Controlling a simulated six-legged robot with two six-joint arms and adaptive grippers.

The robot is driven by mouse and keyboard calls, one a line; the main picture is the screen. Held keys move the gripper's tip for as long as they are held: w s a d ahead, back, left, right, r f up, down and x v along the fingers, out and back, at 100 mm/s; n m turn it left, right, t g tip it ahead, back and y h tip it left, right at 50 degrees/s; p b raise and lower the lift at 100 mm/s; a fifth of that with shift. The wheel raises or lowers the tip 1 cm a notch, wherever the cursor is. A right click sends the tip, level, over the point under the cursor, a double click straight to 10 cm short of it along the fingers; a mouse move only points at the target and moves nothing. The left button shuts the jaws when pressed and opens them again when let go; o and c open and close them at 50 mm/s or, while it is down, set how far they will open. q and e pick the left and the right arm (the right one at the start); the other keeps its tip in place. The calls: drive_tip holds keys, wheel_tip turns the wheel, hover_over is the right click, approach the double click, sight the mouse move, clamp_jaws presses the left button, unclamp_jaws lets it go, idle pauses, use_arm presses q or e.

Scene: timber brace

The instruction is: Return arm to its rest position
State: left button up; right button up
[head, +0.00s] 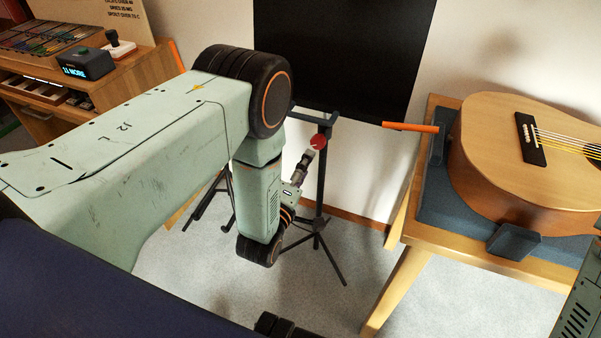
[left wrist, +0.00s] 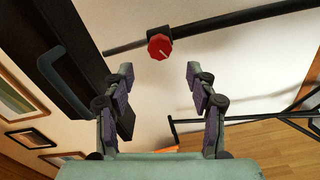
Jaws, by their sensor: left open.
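My left arm reaches in from the left in the head view and bends down to its gripper (head: 308,157), which is beside a black tripod stand (head: 321,190). A round red knob (head: 318,142) on the stand's post is close to the fingertips. In the left wrist view my left gripper (left wrist: 160,75) is open, with nothing between its fingers. The red knob (left wrist: 160,46) shows just beyond the fingertips, on the dark post (left wrist: 225,22), apart from both fingers. My right gripper is out of view.
An acoustic guitar (head: 495,165) lies on a blue-grey pad on a wooden bench (head: 402,280) at the right. An orange bar (head: 410,127) juts out beside it. A large black panel (head: 340,55) stands behind the stand. A wooden cabinet (head: 150,72) is at the upper left.

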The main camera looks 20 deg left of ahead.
use_arm(q)
drive_tip(key=shift+s, duration=1)
drive_tip(key=s+a+f+m+g, duration=0.2)
drive_tip(key=s+f+m+g, duration=0.8)
drive_tip(key=s+f, duration=0.4)
drive_tip(key=s+r+m+g, duration=0.1)
drive_tip(key=s+g, duration=0.3)
drive_tip(key=s, duration=0.6)
drive_tip(key=s+a+r+m+g, duration=0.1)
drive_tip(key=s+r+m+g, duration=0.1)
drive_tip(key=s, duration=0.9)
drive_tip(key=shift+s+a+r+m+g+y, duration=0.2)
drive_tip(key=shift+m+g+y, duration=0.1)
drive_tip(key=shift+m+g, duration=0.55)
